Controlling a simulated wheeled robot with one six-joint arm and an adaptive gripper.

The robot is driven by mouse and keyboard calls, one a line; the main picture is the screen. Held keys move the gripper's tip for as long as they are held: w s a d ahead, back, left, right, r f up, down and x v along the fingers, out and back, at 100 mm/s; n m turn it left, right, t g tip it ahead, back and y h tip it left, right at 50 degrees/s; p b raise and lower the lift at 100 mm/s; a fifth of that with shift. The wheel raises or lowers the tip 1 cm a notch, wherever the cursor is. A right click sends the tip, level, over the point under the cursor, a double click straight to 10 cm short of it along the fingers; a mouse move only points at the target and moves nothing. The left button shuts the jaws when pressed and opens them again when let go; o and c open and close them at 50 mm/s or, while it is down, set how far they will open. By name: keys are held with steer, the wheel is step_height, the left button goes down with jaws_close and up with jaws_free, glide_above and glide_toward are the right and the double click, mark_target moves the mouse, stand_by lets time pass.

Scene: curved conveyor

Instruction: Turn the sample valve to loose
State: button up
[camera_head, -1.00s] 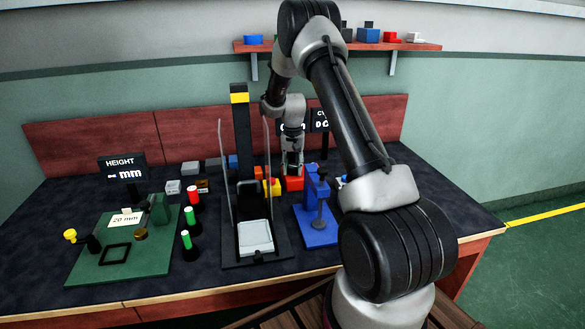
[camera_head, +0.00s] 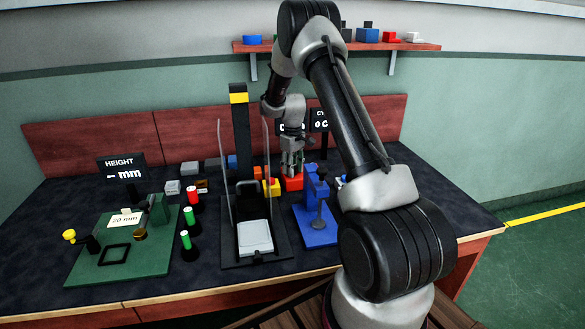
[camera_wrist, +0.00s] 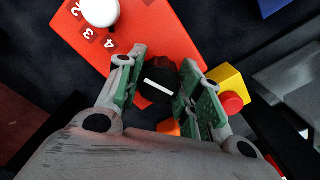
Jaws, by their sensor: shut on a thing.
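A black knob (camera_wrist: 161,72) with a white pointer line sits between the two green-padded fingers of my gripper (camera_wrist: 163,66) in the wrist view. My gripper is shut on this knob. The knob is at the red box (camera_wrist: 170,28), which also carries a white knob (camera_wrist: 100,12) with numbers beside it. In the head view my gripper (camera_head: 291,168) points down at the red box (camera_head: 293,184) on the bench. I see no readable label for the knob's positions. The knob is too small and covered to make out in the head view.
A yellow block with a red button (camera_wrist: 231,101) stands close beside my right finger. A black stand with a tall column (camera_head: 241,140) is to the left. A green fixture (camera_head: 93,263) lies further left.

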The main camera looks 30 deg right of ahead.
steer(key=n, duration=0.7)
steer(key=shift+w+d, duration=0.1)
steer(key=n, duration=0.6)
steer(key=shift+n, duration=0.3)
stand_by(0.3)
steer(key=o, duration=1)
steer(key=shift+o, duration=0.2)
step_height(320, 180, up, 12)
